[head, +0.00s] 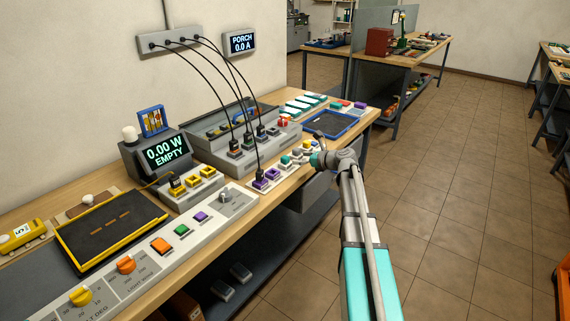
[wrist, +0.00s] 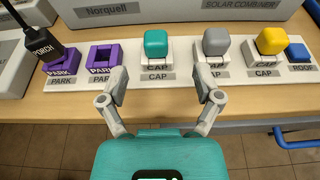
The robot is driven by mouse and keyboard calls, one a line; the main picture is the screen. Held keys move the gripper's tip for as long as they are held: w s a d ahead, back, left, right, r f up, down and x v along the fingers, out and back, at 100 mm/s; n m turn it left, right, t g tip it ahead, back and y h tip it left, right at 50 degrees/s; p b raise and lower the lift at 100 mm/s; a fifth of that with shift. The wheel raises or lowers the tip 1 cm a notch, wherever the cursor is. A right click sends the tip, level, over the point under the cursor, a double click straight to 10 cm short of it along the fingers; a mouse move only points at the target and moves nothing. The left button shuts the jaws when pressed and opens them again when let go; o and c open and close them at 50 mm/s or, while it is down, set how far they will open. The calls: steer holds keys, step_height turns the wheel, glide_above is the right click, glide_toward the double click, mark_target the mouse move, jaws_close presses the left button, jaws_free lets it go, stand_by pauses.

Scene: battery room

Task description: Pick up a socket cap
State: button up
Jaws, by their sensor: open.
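In the wrist view a white rail bears three rounded caps on stands labelled CAP: a teal cap (wrist: 156,43), a grey cap (wrist: 216,41) and a yellow cap (wrist: 271,40). A small blue piece (wrist: 298,52) sits above the ROOF label at the right end. My gripper (wrist: 160,78) is open and empty. Its two fingers are spread wide, with the teal cap beyond them and roughly centred between them. The fingertips are near the rail's front; exact height above it cannot be told. In the head view the arm's end hides part of the rail.
Left of the caps are two purple PARK sockets; the left one holds the black PORCH plug (wrist: 45,42), the right socket (wrist: 106,55) is empty. Behind stands a grey case (wrist: 130,12) marked Norquell. A blue-rimmed tray (head: 335,124) lies further along the bench. Black cables (head: 215,80) hang from the wall.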

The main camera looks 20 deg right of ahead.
mark_target(288, 158)
steer(key=shift+x, duration=1.15)
steer(key=shift+a+b+x, duration=0.2)
steer(key=shift+b+x, duration=0.85)
steer(key=shift+x, duration=1.6)
steer(key=shift+s+f, duration=0.1)
steer(key=shift+s, duration=0.1)
steer(key=c, duration=1)
